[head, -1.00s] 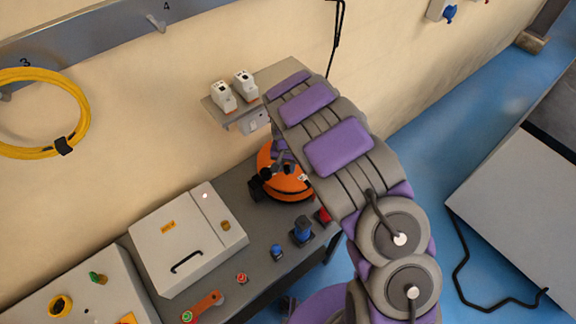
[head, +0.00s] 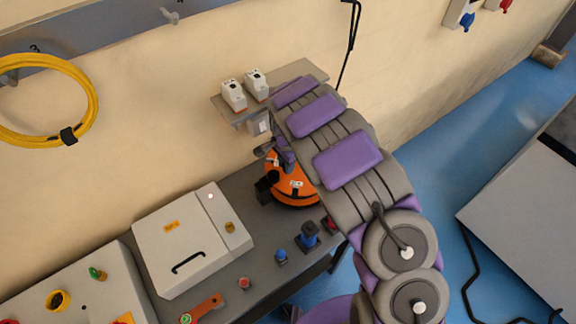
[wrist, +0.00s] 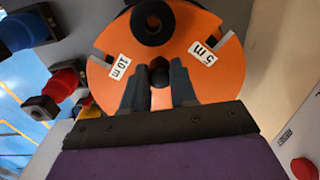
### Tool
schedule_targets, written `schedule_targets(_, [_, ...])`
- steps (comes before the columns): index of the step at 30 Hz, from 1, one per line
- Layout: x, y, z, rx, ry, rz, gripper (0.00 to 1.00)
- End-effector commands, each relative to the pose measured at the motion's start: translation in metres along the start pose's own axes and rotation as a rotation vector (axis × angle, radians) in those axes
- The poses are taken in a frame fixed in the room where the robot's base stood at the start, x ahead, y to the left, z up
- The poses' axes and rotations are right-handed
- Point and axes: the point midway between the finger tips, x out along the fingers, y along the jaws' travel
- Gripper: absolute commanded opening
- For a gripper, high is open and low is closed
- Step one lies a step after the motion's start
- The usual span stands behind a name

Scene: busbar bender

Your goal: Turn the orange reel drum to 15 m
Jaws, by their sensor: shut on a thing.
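The orange reel drum (head: 291,184) stands on the grey bench against the wall, partly hidden by my arm in the head view. In the wrist view the drum (wrist: 205,75) fills the upper middle, with a "10 m" label at left and a "5 m" label at right. No 15 m label shows. My gripper (wrist: 159,78) reaches the drum face, its two dark fingers shut on a small black knob (wrist: 158,68) near the drum's middle. A larger black round part (wrist: 154,22) sits at the drum's top edge in that view.
A grey box with a black handle (head: 187,263) stands left of the drum. Blue (head: 308,236) and red (head: 329,224) connectors sit in front of it. A wall shelf (head: 305,74) with two white devices (head: 233,95) is above. A yellow cable coil (head: 90,95) hangs at left.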

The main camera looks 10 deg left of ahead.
Motion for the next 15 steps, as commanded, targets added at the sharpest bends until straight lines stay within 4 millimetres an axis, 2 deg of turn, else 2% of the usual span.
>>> schedule_targets(15, [-0.0004, -0.0033, 0.001, 0.035, 0.0, -0.003, 0.0])
